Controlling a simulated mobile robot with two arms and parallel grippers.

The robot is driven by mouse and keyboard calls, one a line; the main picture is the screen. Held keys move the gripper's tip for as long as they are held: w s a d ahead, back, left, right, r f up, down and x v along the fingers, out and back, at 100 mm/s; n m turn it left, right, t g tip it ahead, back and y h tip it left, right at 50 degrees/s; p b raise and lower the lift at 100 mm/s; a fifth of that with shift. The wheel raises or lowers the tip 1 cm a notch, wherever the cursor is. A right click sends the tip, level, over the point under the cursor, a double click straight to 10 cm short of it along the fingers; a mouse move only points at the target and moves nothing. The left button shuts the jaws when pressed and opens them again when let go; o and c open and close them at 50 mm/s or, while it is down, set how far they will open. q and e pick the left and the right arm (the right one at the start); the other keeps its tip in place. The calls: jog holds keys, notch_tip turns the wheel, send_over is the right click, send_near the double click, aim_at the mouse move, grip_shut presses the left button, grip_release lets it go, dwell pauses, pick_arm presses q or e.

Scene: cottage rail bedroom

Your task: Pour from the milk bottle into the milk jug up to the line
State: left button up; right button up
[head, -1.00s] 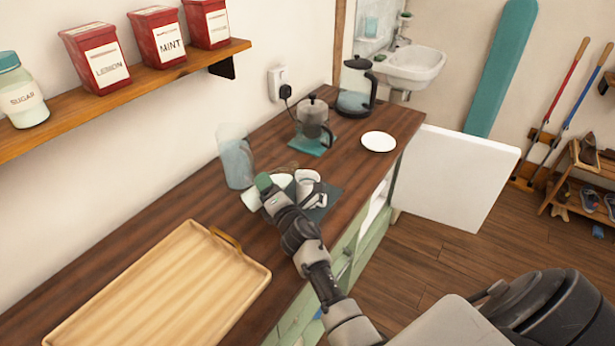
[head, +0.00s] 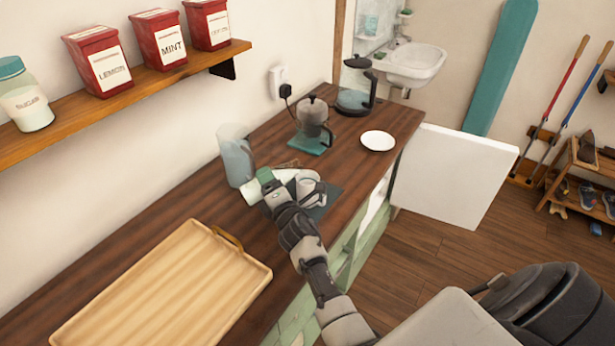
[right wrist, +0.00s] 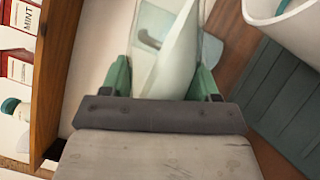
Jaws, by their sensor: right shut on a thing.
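The milk bottle (head: 252,193) is clear with white milk in it. My right gripper (head: 266,178) is shut on it and holds it tipped far over, near level, above the counter. In the right wrist view the bottle (right wrist: 172,60) is between the green fingers, with the milk lying slanted inside. The milk jug (head: 309,187) is white and stands upright just right of the gripper, partly hidden by it; its rim shows in the right wrist view (right wrist: 275,18). The jug's line, its milk level and any stream cannot be made out. My left gripper is out of view.
The jug stands on a dark teal mat (head: 322,208). A clear pitcher (head: 237,160) is close behind the bottle. A wooden tray (head: 160,290) is at the near left; a coffee pot (head: 313,117), kettle (head: 354,88) and white plate (head: 378,141) stand farther back.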

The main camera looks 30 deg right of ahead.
jog(key=shift+d+r+m+p, duration=0.3)
jog(key=shift+r+m+p, duration=0.15)
jog(key=shift+r+m, duration=0.3)
dwell(1.2)
jog(key=shift+m, duration=0.35)
dwell(0.5)
